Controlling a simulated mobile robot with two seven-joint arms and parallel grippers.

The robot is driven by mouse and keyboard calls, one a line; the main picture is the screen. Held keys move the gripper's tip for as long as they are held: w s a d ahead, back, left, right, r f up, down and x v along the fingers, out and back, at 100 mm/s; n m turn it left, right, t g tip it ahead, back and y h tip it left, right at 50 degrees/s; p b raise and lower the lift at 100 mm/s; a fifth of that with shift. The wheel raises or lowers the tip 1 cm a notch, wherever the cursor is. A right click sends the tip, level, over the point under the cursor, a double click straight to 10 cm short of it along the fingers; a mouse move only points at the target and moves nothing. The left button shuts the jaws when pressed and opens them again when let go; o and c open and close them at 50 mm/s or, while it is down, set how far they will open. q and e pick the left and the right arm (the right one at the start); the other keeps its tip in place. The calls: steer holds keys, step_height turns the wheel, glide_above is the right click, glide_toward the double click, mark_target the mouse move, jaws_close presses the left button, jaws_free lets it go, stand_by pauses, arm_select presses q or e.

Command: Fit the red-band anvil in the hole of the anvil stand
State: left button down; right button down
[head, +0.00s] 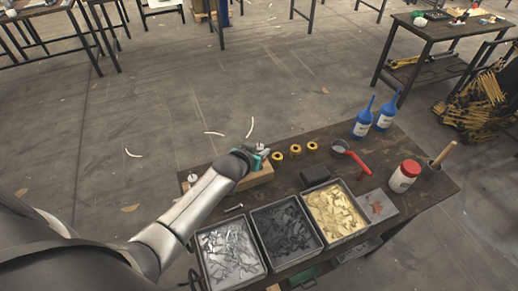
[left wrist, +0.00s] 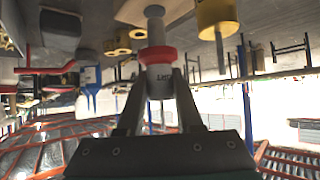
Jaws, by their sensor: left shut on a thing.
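My left gripper (head: 260,156) is over the wooden block (head: 258,181) at the table's far left edge, which looks like the anvil stand. In the left wrist view, which is upside down, the gripper (left wrist: 158,82) is shut on the red-band anvil (left wrist: 157,57), a pale cylinder with a red collar and small dark lettering. The anvil's narrow end points at a tan surface (left wrist: 130,12). I cannot tell whether it touches this or sits in a hole. In the head view the forearm and hand hide much of the block. My right gripper is not in view.
Several yellow rings (head: 295,149) stand right of the gripper. A white-topped pin (head: 192,178) is to its left. Three bins, the nearest holding grey parts (head: 230,262), fill the front. A red-handled tool (head: 357,160), blue bottles (head: 363,120) and a red-lidded jar (head: 404,177) are right.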

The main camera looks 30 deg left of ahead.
arm_select(q)
steer(key=shift+f+b, duration=1.45)
steer(key=shift+f, duration=0.6)
steer(key=shift+c, duration=2.4)
jaws_free()
steer(key=shift+f, duration=0.1)
steer(key=p+v, duration=0.4)
steer(key=v, duration=1.1)
steer(key=shift+s, duration=0.1)
